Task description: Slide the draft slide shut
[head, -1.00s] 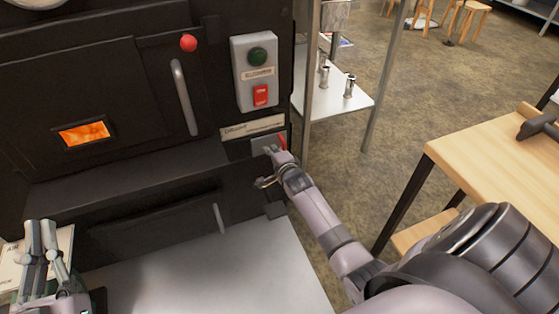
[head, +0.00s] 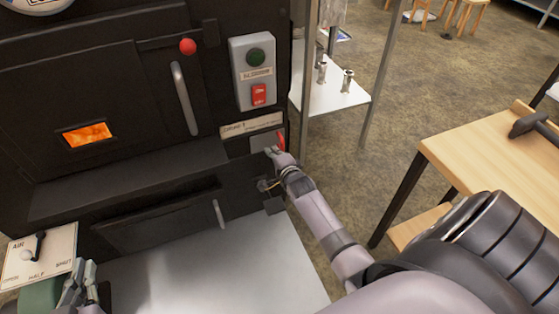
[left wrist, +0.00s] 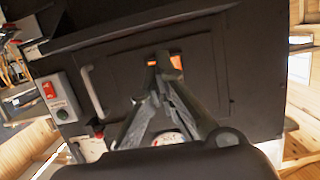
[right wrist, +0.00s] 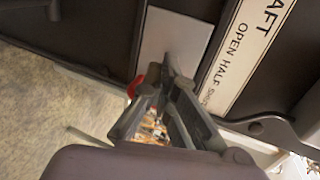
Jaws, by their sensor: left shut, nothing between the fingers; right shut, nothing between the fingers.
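The draft slide is a flat grey plate (head: 262,143) with a red grip (head: 281,141) at its right end, under a pale label (head: 252,124) on the dark evaporator front. In the right wrist view the label (right wrist: 245,50) reads OPEN, HALF and a cut-off third word, beside the grey plate (right wrist: 172,38). My right gripper (head: 274,153) is shut and empty, its tips at the plate beside the red grip; I cannot tell whether they touch. My left gripper (head: 83,275) is shut and empty at lower left, beside the AIR plate. In the left wrist view its fingers (left wrist: 160,72) point towards the firebox door.
A grey switch box (head: 252,75) sits above the draft label. A metal post and white shelf (head: 335,97) stand right of the evaporator; a wooden table (head: 480,160) is further right.

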